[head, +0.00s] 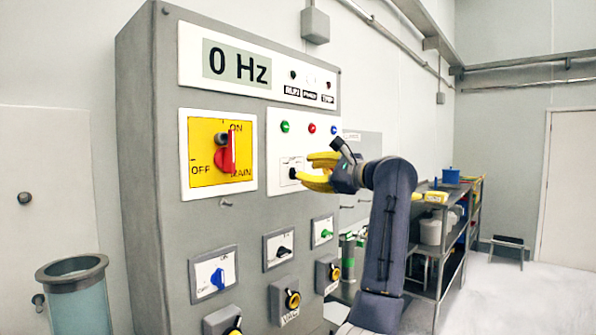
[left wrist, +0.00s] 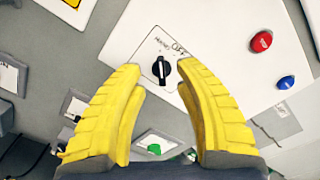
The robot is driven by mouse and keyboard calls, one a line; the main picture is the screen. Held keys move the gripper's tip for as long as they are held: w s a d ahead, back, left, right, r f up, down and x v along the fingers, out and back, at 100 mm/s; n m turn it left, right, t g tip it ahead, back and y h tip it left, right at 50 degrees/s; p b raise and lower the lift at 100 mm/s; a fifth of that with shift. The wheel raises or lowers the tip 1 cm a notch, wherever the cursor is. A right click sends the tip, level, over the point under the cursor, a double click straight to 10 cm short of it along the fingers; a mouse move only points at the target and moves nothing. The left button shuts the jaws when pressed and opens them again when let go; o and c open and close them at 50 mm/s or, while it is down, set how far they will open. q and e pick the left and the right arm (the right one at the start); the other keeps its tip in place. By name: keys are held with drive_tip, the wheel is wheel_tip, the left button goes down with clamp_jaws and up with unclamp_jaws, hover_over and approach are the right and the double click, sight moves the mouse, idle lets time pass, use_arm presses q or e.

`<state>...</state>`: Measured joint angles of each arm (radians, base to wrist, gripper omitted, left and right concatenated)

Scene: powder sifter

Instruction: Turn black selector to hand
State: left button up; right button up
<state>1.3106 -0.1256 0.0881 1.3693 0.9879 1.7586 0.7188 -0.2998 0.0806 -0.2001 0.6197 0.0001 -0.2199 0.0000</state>
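The black selector (left wrist: 161,69) is a small knob on a white plate (left wrist: 205,40), in front of my left fingertips in the left wrist view. Its bar points roughly up in that picture, with small lettering above it, one word reading like OFF. In the head view the selector (head: 292,173) shows just left of the yellow fingertips, under the green, red and blue buttons. My left gripper (head: 303,172) has its yellow fingers apart, one on each side of the selector in the left wrist view (left wrist: 158,70). Contact cannot be told. My right gripper is out of view.
The grey cabinet (head: 150,150) carries a red main switch (head: 226,155) on yellow, a 0 Hz display (head: 238,64), and smaller selectors below, including a blue one (head: 217,279). A clear cylinder (head: 78,300) stands at left. A shelf rack (head: 455,235) stands right, beside open floor.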

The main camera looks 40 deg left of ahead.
use_arm(q)
drive_tip(key=shift+s+d, duration=0.2)
drive_tip(key=shift+d, duration=1.25)
drive_tip(key=shift+s+d, duration=0.15)
drive_tip(key=shift+d, duration=1.3)
drive_tip(key=shift+r, duration=0.1)
